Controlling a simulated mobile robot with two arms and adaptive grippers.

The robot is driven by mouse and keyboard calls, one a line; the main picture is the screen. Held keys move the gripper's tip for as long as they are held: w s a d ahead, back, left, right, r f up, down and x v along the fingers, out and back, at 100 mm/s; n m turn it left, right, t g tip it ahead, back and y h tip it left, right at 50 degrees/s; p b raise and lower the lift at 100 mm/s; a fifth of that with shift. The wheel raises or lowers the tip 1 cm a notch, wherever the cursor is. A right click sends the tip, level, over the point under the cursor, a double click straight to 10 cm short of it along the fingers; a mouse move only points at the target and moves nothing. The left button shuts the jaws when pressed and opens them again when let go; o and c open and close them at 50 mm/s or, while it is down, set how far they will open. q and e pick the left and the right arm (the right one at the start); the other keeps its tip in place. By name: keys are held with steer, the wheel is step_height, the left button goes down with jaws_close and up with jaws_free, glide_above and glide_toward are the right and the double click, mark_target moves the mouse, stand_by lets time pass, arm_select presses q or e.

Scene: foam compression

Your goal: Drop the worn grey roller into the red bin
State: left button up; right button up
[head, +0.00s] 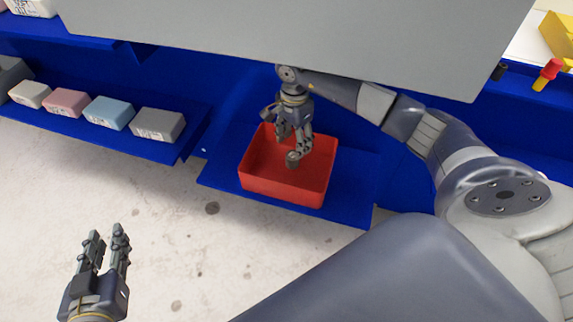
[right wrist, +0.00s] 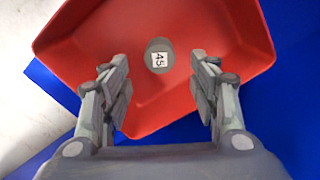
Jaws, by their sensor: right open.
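The grey roller (right wrist: 159,55) is a short cylinder with a white label reading 45 on its end. It shows within the red bin's outline in the right wrist view, and also in the head view (head: 293,161), just below a fingertip. Whether it rests on the bin floor is hard to tell. The red bin (head: 281,188) is an open square tray. My right gripper (head: 292,146) is over the bin, fingers spread, with the roller beyond the tips and not gripped. My left gripper (head: 107,240) is empty, with a gap between its fingers, low at the left.
The bin stands on a blue shelf (head: 349,206). A blue shelf at left holds a grey block (head: 158,124), a blue block (head: 109,112), a pink block (head: 67,102) and a whitish one. A large pale panel (head: 300,25) hangs across the top. A red-and-yellow tool (head: 548,73) is at right.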

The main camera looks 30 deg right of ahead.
step_height(320, 180, up, 10)
stand_by(0.3)
steer(key=shift+a, duration=0.1)
